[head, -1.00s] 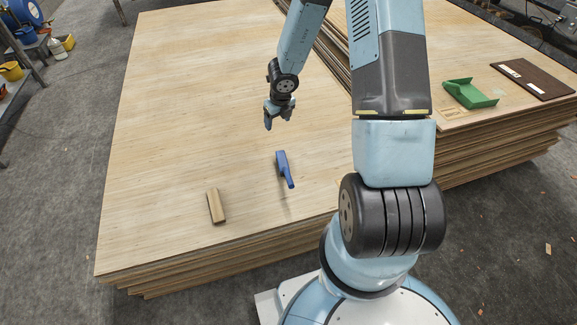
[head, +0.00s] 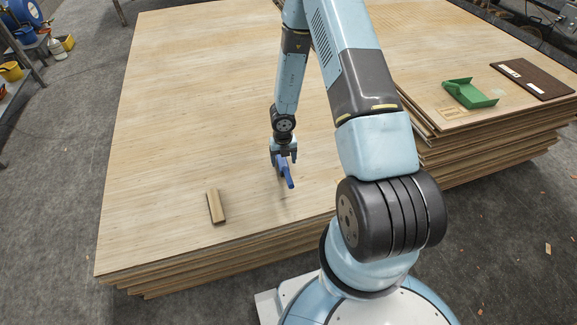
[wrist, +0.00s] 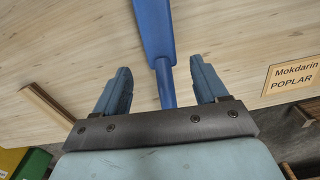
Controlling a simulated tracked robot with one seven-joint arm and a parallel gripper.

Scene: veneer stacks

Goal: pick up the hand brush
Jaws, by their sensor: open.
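The blue hand brush (head: 286,175) lies on the pale veneer stack near its front edge, its narrow end toward the front. My gripper (head: 284,160) is low over it and hides part of it in the head view. In the wrist view the brush (wrist: 154,30) has its wide part ahead of the fingers and its thin handle running between them. My gripper (wrist: 161,66) is open there, with a gap on each side of the handle. Whether the fingertips are down at the handle's height I cannot tell.
A small wooden block (head: 215,206) lies left of the brush; the rest of this sheet (head: 190,90) is mostly clear. On the right stack lie a green dustpan-like piece (head: 470,93) and a dark brown board (head: 533,78). A "Mokdarin POPLAR" label (wrist: 293,77) shows in the wrist view.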

